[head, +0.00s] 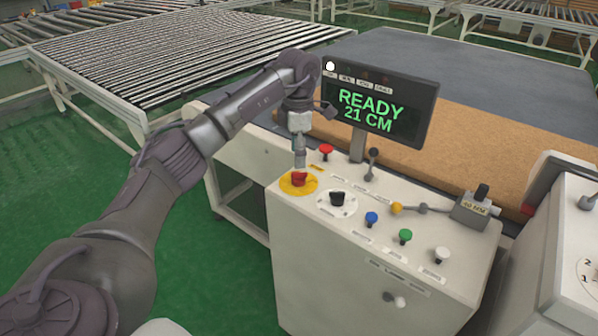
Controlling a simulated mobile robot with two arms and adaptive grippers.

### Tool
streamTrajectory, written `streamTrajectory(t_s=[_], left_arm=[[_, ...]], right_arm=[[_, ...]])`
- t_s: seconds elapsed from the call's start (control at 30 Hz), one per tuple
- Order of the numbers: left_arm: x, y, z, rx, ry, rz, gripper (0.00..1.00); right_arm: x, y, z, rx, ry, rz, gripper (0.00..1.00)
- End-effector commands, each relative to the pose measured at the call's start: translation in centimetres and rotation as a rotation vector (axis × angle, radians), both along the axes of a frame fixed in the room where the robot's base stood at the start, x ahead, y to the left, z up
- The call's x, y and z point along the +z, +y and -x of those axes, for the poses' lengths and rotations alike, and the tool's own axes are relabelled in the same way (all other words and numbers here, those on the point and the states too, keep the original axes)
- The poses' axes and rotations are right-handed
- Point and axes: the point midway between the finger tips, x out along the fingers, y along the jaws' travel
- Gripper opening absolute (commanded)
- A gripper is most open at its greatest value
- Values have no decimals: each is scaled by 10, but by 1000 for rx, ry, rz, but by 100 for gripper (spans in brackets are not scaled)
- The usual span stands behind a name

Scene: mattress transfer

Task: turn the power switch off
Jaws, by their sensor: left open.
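A red rotary knob on a yellow disc (290,188) sits at the left of the panel's sloped top; it looks like the power switch, but its label is too small to read. My left arm reaches in from the left, and my left gripper (300,160) points down just above the red knob. The gripper is open, seen edge-on. I cannot tell whether its fingertips touch the knob. My right gripper is out of view.
The white control panel (350,265) also carries a black knob (337,198), a red button (326,150), and blue, green and white buttons. A screen (372,112) reads "READY 21 CM". Behind are a brown mattress (480,155) and a roller conveyor (150,60).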

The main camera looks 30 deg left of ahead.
Motion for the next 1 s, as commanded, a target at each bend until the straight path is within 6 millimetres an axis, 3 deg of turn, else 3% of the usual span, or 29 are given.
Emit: streamTrajectory(t_s=[0.1, 0.3, 0.5, 0.77, 1.0], left_arm=[[-26, 0, 1, 0, 5, 0, 64], [-56, -1, 1, 0, 2, 2, 64], [-69, 0, 0, -1, 0, 1, 64], [-70, -1, 0, -1, -1, 2, 64], [-70, -1, 0, -1, -1, 2, 26]], right_arm=[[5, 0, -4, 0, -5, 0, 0], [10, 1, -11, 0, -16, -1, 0], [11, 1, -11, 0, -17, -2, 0], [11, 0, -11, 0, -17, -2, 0], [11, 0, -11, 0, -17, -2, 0]])
